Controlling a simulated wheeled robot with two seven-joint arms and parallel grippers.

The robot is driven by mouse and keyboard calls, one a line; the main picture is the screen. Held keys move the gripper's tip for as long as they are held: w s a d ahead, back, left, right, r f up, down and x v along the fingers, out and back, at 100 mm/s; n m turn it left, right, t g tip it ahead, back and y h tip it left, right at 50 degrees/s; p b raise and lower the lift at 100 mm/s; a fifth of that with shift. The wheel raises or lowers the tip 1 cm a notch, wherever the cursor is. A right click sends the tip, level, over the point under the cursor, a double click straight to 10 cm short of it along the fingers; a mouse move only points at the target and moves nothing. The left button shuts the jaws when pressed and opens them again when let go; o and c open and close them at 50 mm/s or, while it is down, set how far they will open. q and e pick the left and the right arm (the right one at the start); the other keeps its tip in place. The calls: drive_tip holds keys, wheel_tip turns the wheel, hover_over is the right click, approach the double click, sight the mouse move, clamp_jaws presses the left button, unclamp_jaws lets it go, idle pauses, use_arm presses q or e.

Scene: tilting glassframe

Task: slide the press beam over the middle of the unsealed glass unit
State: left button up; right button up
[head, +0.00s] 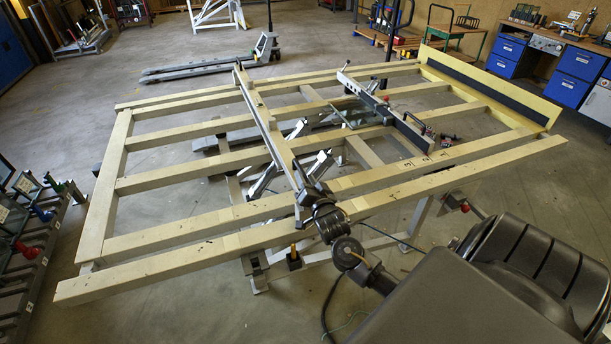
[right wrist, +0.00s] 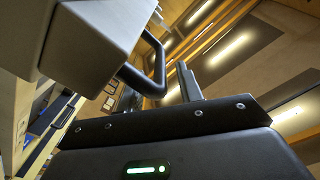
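The press beam (head: 266,120) is a long grey metal bar lying across the wooden slatted frame (head: 190,229), left of its middle. A pale greenish glass pane (head: 352,113), which looks like the glass unit, lies right of the beam, apart from it. My right gripper (head: 314,196) is at the beam's near end. In the right wrist view a black loop handle (right wrist: 157,72) sticks out of a grey block (right wrist: 88,40), and a dark finger (right wrist: 187,84) stands close beside the handle. Whether the fingers are closed on it is hidden. My left gripper is out of view.
A shorter grey bar (head: 384,108) crosses the frame over the glass pane. A raised yellow edge with a dark strip (head: 488,85) closes the frame's right end. A rack (head: 30,235) stands at left, a pallet truck (head: 205,68) behind, blue-drawer benches (head: 570,75) at back right.

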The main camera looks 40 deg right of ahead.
drive_tip(key=shift+w+d, duration=0.2)
drive_tip(key=shift+w, duration=0.25)
drive_tip(key=shift+c, duration=0.2)
clamp_jaws()
drive_tip(key=shift+d, duration=0.1)
